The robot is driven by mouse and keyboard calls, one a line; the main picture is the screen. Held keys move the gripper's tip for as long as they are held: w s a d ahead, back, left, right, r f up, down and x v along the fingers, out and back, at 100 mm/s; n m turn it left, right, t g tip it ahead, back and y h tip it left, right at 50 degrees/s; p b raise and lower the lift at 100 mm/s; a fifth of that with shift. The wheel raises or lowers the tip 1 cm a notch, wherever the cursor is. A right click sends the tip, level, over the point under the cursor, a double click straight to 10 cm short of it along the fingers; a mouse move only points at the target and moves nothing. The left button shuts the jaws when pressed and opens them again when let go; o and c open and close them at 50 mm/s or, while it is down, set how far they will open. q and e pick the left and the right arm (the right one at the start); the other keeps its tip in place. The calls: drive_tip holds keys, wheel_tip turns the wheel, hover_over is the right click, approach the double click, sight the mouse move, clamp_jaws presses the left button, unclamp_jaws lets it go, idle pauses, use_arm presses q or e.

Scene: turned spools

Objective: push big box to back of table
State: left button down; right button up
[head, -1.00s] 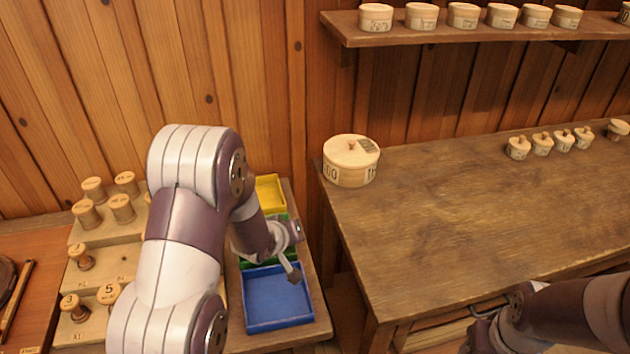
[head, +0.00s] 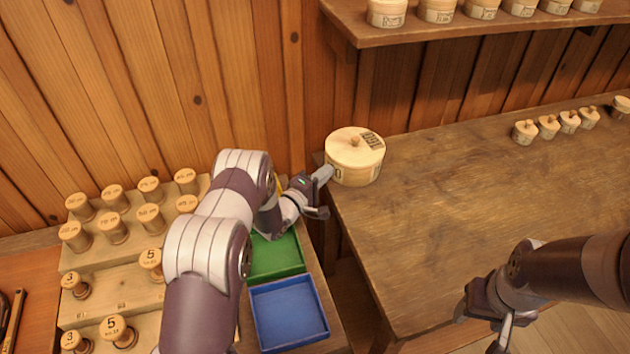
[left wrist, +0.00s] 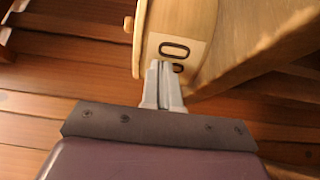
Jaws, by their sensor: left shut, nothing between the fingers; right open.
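The big box (head: 356,152) is a round, pale wooden box with a knobbed lid and a dark printed label. It stands upright on the back left corner of the wooden table (head: 450,215), near the plank wall. My left gripper (head: 326,174) is shut and empty, with its fingertips at the box's left side. In the left wrist view the shut fingertips (left wrist: 163,72) are at the box's side (left wrist: 188,30), over its printed label; whether they touch cannot be told. My right gripper (head: 497,335) is open, low in front of the table's front edge.
A shelf (head: 480,28) with several small round boxes is above the table. More small boxes (head: 548,127) stand at the back right. At left are a spool rack (head: 110,270), a green tray (head: 275,256) and a blue tray (head: 288,312). The table's middle is clear.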

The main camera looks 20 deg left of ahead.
use_arm(q)
drive_tip(key=shift+w+d, duration=0.15)
drive_tip(key=shift+w, duration=0.05)
drive_tip(key=shift+w+d+f+b, duration=0.15)
drive_tip(key=shift+w+d+b, duration=0.2)
drive_tip(key=shift+d+b, duration=0.35)
drive_tip(key=shift+d, duration=0.25)
drive_tip(key=shift+r, duration=0.2)
drive_tip(key=shift+f, duration=0.1)
